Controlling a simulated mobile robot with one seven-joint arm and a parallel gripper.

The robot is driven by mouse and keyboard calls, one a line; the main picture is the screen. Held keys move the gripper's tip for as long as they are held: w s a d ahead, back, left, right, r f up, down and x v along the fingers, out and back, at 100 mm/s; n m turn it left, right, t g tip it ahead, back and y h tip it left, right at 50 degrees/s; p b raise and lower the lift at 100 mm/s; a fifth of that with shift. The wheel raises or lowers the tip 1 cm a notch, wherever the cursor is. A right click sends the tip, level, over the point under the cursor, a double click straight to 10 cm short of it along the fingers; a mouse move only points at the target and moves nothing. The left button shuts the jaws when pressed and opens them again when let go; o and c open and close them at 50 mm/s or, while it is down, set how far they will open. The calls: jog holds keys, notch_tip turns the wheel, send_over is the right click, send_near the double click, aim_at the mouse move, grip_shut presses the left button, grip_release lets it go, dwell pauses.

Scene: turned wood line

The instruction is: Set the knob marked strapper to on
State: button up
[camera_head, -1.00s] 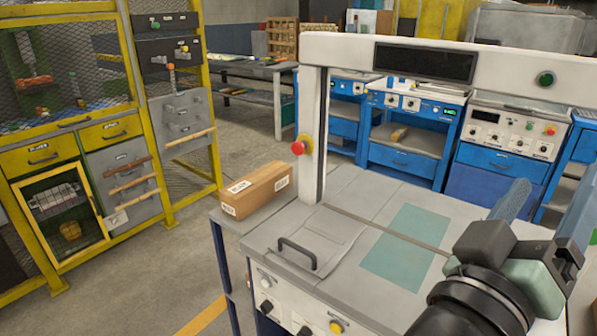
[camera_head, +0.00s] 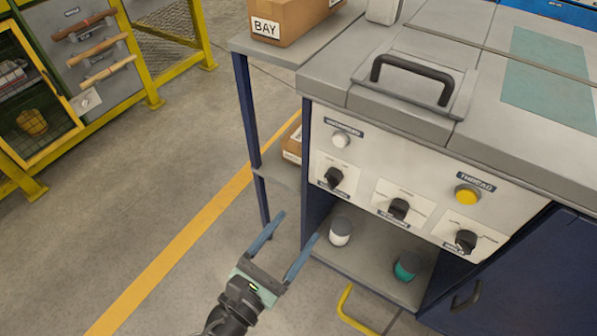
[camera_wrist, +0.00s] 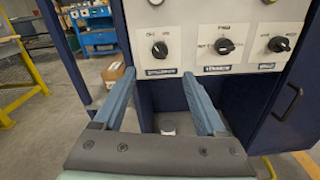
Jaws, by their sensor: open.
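A row of black knobs is on the white front panel (camera_head: 365,160). The leftmost knob (camera_head: 333,178) has a dark label under it that seems to read strapper. It also shows in the wrist view (camera_wrist: 160,49), with its pointer roughly upright; which setting it points to is too small to tell. The middle knob (camera_head: 398,208) and right knob (camera_head: 466,240) carry other labels. My gripper (camera_head: 299,225) is open and empty, in front of and below the leftmost knob, apart from it. In the wrist view the fingertips (camera_wrist: 158,73) stand either side below that knob.
A white button (camera_head: 341,139) and a yellow button (camera_head: 467,195) sit above the knobs. A white-topped container (camera_head: 340,232) and a teal one (camera_head: 407,266) stand on the shelf below. A cardboard box (camera_head: 290,20) is on the side table.

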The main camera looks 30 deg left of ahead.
aim_at(329, 184)
jog(key=w+b, duration=0.1)
jog(key=w, duration=0.3)
jog(key=w+b, duration=0.1)
jog(key=w, duration=0.7)
jog(key=shift+w+d+f+b, duration=0.1)
jog(key=shift+w+d+b, duration=0.15)
jog(key=shift+w+b, duration=0.15)
grip_shut()
